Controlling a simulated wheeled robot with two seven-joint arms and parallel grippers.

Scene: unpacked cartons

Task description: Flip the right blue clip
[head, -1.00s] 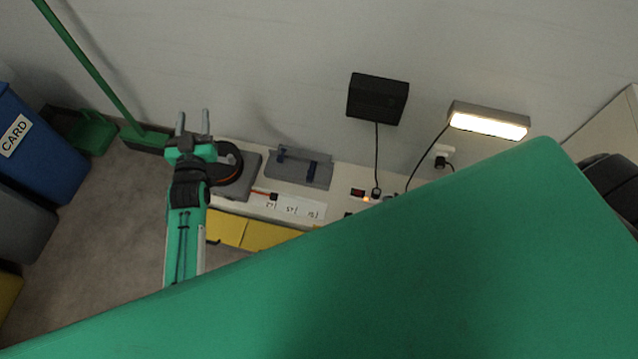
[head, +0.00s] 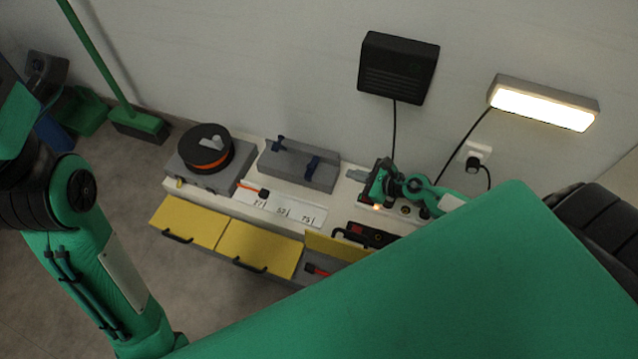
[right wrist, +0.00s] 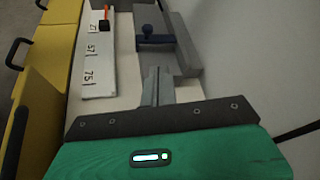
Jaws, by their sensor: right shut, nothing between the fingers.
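A grey case (head: 298,170) lies on the bench against the wall, with a left blue clip (head: 278,144) and a right blue clip (head: 312,165). In the right wrist view the right blue clip (right wrist: 149,34) has a round knob and a bar lying across the case edge. My right gripper (head: 356,175) is shut and empty, to the right of the case, its fingers pointing towards it. In the right wrist view its fingertips (right wrist: 158,72) are just short of the right clip, apart from it. My left arm is at the far left; its fingers do not show.
A black-and-orange spool (head: 205,150) sits left of the case. A numbered white strip (head: 285,207) and a red-handled tool lie in front. Yellow drawers (head: 262,252) run along the bench front. A cable hangs from a black wall box (head: 398,67) near my right arm.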

